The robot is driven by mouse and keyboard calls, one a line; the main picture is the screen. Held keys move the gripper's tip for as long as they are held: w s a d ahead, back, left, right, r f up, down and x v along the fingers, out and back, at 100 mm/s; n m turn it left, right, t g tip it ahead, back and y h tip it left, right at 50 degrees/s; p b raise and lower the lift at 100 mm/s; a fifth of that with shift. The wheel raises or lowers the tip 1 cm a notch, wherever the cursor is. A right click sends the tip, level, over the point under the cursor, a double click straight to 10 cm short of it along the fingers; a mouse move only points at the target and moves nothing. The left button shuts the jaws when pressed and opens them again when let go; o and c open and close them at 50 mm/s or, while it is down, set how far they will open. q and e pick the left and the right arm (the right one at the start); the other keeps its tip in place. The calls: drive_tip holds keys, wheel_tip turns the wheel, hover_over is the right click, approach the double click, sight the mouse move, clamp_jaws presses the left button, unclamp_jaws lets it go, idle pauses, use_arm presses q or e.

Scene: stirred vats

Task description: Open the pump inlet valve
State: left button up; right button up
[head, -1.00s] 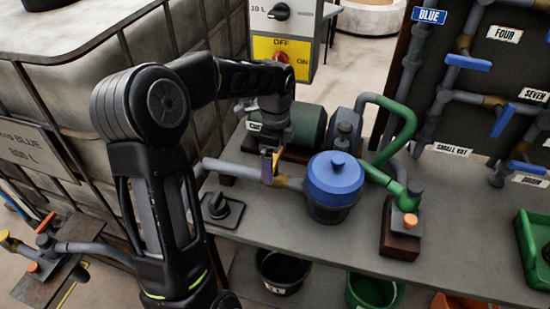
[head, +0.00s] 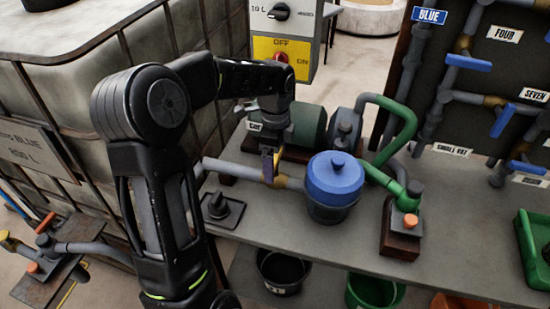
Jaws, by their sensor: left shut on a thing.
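The pump inlet valve (head: 280,181) shows as a brass fitting in the grey pipe, between the tank on the left and the blue-lidded strainer (head: 334,180). My left gripper (head: 269,150) reaches down over it from the black arm and is shut on the valve's handle. The jaws and wrist hide most of the handle, so its exact angle is hard to tell. The green pump (head: 306,125) stands just behind the gripper. My right gripper is not in view.
A black rotary knob (head: 221,207) sits on the bench left of the strainer. A green pipe (head: 398,120) with an orange-capped fitting (head: 410,220) stands to the right. The switch box (head: 283,45) is behind. The bench front (head: 330,244) is clear.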

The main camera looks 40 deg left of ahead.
use_arm(q)
drive_tip(key=shift+n, duration=0.3)
drive_tip(key=n, duration=0.8)
drive_tip(key=shift+n, duration=0.4)
drive_tip(key=n, duration=0.4)
drive_tip(key=shift+r+n+p, duration=0.1)
drive_tip(key=shift+n+p, duration=0.2)
drive_tip(key=shift+n, duration=1.9)
drive_tip(key=o, duration=1.1)
